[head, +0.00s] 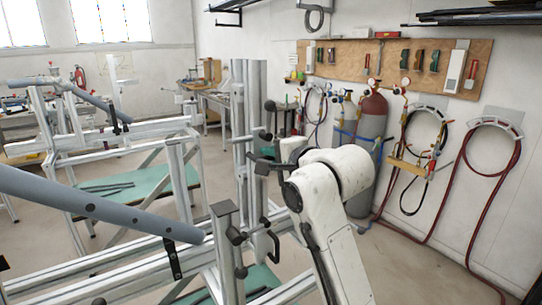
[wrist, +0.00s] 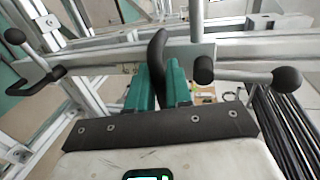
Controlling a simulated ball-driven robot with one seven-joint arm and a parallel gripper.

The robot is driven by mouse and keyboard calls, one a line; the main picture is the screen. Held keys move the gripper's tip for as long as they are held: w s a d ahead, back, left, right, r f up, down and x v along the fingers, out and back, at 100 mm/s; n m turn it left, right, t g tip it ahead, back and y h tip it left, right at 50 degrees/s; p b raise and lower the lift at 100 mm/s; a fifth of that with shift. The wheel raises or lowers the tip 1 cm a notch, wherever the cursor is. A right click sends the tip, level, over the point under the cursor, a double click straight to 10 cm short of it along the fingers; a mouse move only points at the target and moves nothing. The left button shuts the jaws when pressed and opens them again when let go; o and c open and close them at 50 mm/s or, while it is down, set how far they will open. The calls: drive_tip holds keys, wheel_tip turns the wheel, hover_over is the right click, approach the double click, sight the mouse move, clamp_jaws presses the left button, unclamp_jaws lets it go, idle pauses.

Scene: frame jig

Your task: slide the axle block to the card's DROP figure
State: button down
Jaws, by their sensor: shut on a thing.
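My gripper shows in the wrist view as two teal fingers (wrist: 160,88). They are shut on a dark, curved upright handle (wrist: 157,48) in front of a pale metal bar. In the head view my white arm reaches to the upright aluminium posts of the jig (head: 249,110), and my fingers are mostly hidden behind my wrist. Black clamp levers with ball ends stand on these posts, one at the right of my fingers in the wrist view (wrist: 245,75). I cannot tell for sure which part is the axle block. No DROP figure is readable.
A long grey tube (head: 100,207) lies across the jig at the left. Another black ball lever (wrist: 35,58) stands left of my fingers. Gas cylinders (head: 371,125) and coiled hoses (head: 492,150) stand along the right wall. Some open floor shows at the right.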

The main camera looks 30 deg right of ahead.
sight(268, 138)
wheel_tip(268, 138, up, 5)
drive_tip(key=shift+f+p, duration=0.2)
drive_tip(key=shift+p, duration=1)
drive_tip(key=c, duration=1.2)
unclamp_jaws()
drive_tip(key=shift+c, duration=0.2)
drive_tip(key=shift+o, duration=0.2)
drive_tip(key=shift+s+f, duration=0.1)
drive_tip(key=shift+s, duration=0.4)
drive_tip(key=b+v, duration=0.1)
drive_tip(key=v, duration=0.8)
drive_tip(key=shift+s+b, duration=0.35)
